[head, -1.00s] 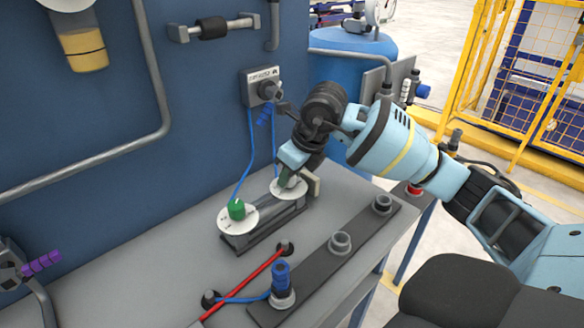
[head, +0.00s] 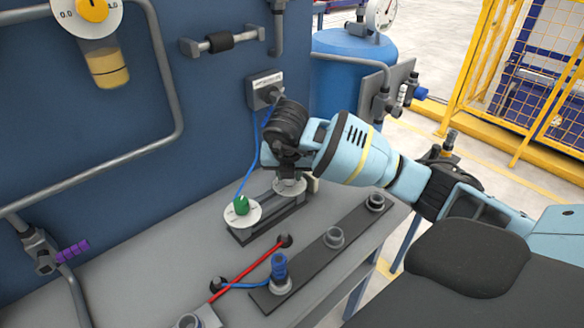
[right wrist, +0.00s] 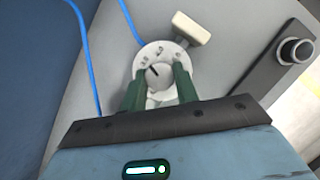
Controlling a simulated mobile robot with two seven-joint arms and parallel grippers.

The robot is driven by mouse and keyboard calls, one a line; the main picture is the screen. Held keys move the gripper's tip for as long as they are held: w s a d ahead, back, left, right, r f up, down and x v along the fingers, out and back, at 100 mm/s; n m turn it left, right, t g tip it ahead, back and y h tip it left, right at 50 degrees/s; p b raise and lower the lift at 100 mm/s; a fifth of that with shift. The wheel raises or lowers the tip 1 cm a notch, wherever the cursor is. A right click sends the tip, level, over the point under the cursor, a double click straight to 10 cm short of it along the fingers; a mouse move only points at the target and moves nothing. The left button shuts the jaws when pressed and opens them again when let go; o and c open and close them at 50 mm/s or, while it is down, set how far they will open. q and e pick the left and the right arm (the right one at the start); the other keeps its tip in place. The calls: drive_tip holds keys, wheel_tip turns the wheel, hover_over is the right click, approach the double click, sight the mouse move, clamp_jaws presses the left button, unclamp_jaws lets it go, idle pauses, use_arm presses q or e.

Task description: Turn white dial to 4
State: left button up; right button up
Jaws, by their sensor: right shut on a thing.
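The white dial (right wrist: 158,77) stands on a round pale plate (right wrist: 150,52) with small marks that I cannot read. A dark line shows on the dial's top, pointing up and left in the right wrist view. My right gripper (right wrist: 158,78) has its two green fingers closed on either side of the white dial. In the head view my right gripper (head: 284,165) comes down from above on the plate (head: 291,188) and hides the dial. My left gripper is out of view.
A green dial (head: 241,205) on its own plate sits beside it on the same dark base. A cream block (right wrist: 191,29) borders the white dial's plate. Blue cables (head: 251,155) hang behind. A dark strip with sockets (head: 334,238) lies in front.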

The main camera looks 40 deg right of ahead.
drive_tip(key=m, duration=0.1)
drive_tip(key=m+p, duration=0.1)
drive_tip(key=shift+w+a+r+m+g+h, duration=0.1)
drive_tip(key=shift+r+m+g+h, duration=0.2)
drive_tip(key=shift+m+g, duration=0.1)
drive_tip(key=shift+f+m+g+p, duration=0.15)
drive_tip(key=shift+m+g+p, duration=0.35)
drive_tip(key=shift+m, duration=0.4)
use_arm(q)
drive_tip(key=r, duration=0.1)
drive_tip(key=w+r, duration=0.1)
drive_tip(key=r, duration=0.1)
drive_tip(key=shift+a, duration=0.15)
use_arm(e)
drive_tip(key=shift+m, duration=0.6)
use_arm(q)
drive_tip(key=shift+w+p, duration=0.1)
drive_tip(key=shift+p, duration=0.2)
use_arm(e)
drive_tip(key=shift+f+h, duration=0.1)
drive_tip(key=shift+h, duration=0.2)
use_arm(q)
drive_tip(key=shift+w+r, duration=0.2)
use_arm(e)
drive_tip(key=o, duration=1)
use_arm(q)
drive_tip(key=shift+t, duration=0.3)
